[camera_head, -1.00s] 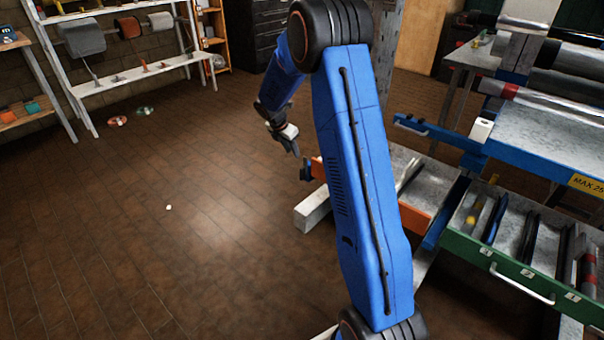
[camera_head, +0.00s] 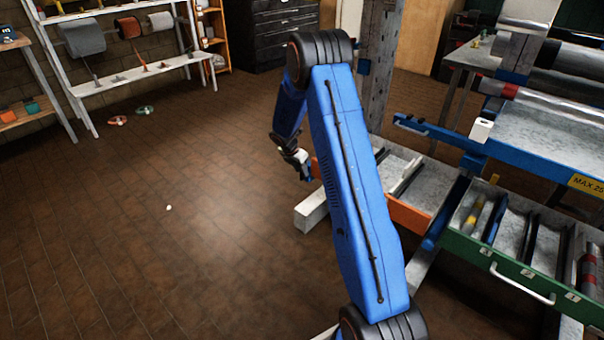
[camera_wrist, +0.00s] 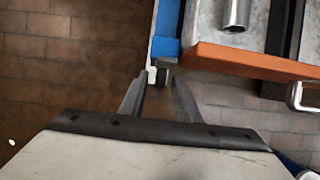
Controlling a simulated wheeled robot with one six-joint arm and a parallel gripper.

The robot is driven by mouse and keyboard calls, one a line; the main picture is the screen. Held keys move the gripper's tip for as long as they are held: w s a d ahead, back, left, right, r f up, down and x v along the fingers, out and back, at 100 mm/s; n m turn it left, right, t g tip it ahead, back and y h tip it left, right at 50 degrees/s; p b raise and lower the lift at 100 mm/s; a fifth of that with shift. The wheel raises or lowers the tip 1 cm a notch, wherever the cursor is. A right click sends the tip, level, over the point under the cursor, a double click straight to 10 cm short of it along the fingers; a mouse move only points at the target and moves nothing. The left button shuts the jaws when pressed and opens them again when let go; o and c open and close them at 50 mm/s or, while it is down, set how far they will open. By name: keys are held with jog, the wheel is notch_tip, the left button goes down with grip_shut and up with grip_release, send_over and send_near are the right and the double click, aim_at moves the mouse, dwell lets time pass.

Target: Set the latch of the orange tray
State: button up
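The orange tray (camera_head: 408,215) is at centre right in the head view, partly hidden behind my blue arm. Its orange front edge also crosses the upper right of the wrist view (camera_wrist: 250,63). A small dark grey block with a white tip (camera_wrist: 165,63), which looks like the latch, is by the left end of that edge. My gripper (camera_wrist: 160,80) has its two fingers apart, with their tips just short of the block. Whether they touch it is unclear. In the head view my gripper (camera_head: 306,172) is beside the tray's left end and hides the latch.
A green-fronted drawer (camera_head: 520,270) with numbered compartments is right of the orange tray. A blue rail (camera_head: 440,133) and metal bench top (camera_head: 560,135) lie above. A perforated post (camera_head: 378,65) stands behind my arm. A white beam end (camera_head: 310,212) sticks out below. The floor at left is mostly clear.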

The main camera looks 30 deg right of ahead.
jog(key=shift+x, duration=1.25)
jog(key=shift+c, duration=0.3)
grip_shut()
